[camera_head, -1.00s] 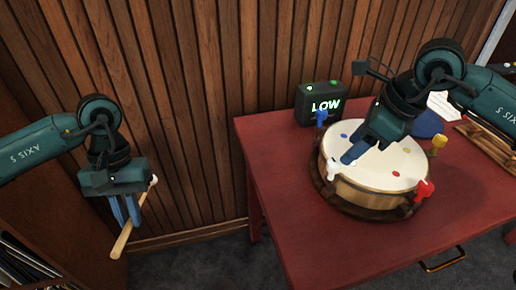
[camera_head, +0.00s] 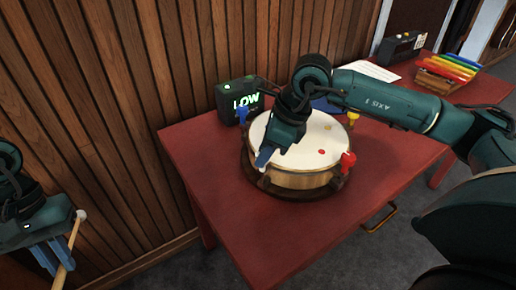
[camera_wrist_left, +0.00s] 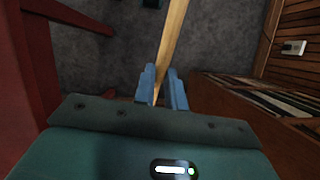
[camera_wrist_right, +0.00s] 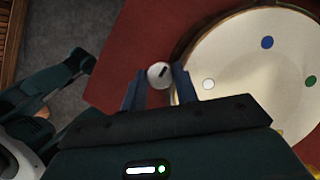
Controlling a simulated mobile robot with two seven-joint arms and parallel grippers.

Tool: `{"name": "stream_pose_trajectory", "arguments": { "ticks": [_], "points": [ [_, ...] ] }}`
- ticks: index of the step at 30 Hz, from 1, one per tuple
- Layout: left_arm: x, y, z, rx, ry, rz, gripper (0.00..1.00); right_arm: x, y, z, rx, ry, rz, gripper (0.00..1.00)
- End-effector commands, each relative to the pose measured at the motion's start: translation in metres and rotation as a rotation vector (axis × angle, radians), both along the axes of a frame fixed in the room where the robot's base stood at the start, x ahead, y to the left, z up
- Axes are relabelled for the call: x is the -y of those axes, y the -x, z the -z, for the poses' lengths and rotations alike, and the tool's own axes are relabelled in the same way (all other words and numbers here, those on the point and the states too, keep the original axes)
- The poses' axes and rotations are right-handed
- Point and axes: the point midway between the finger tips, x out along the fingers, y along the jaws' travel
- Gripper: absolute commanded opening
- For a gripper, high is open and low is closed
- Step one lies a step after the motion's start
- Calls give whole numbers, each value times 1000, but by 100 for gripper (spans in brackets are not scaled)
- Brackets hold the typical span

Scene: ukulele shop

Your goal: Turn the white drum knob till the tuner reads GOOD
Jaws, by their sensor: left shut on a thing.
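The drum (camera_head: 315,140) has a cream head with coloured dots and stands on the red table. The tuner (camera_head: 240,98), a dark box behind it, reads LOW in green. The white knob (camera_wrist_right: 158,73), with a dark mark on top, shows in the right wrist view between the fingers of my right gripper (camera_wrist_right: 157,80). Those fingers are open, with small gaps beside the knob. My left gripper (camera_head: 53,255) is shut on a wooden drumstick (camera_wrist_left: 175,35), off the table at the left.
Blue (camera_head: 242,115), yellow (camera_head: 352,118) and red (camera_head: 347,160) knobs stand around the drum. A colourful xylophone (camera_head: 450,68), paper (camera_head: 366,71) and another dark device (camera_head: 400,48) lie further right. The red table (camera_head: 385,180) is clear in front. A wood-panelled wall (camera_head: 110,110) stands behind.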

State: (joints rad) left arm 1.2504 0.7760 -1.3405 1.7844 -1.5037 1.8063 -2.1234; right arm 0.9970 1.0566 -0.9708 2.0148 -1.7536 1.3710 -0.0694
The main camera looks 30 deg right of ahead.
Motion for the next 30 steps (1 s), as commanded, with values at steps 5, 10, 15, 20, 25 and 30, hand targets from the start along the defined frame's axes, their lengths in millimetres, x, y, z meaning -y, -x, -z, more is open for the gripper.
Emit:
{"name": "stream_pose_trajectory", "arguments": {
  "ticks": [5, 10, 15, 20, 25, 30],
  "points": [
    [0, 0, 0, 0, 0, 0, 0, 0, 0, 0, 1, 1, 0, 14],
    [0, 0, 0, 0, 0, 0, 0, 0, 0, 0, 0, 0, 1, 6],
    [0, 0, 4, 0, 0, 0, 0, 0, 0, 1, 1, 0, 24, 6],
    [0, 0, 12, 0, 0, 0, 0, -1, 1, 2, 2, 0, 93, 6],
    [0, 0, 23, 0, 0, 0, 0, -1, 1, 2, 5, 0, 205, 6],
    [0, 0, 33, 0, 0, 0, 0, -2, 1, 2, 3, 0, 323, 6]
  ]
}}
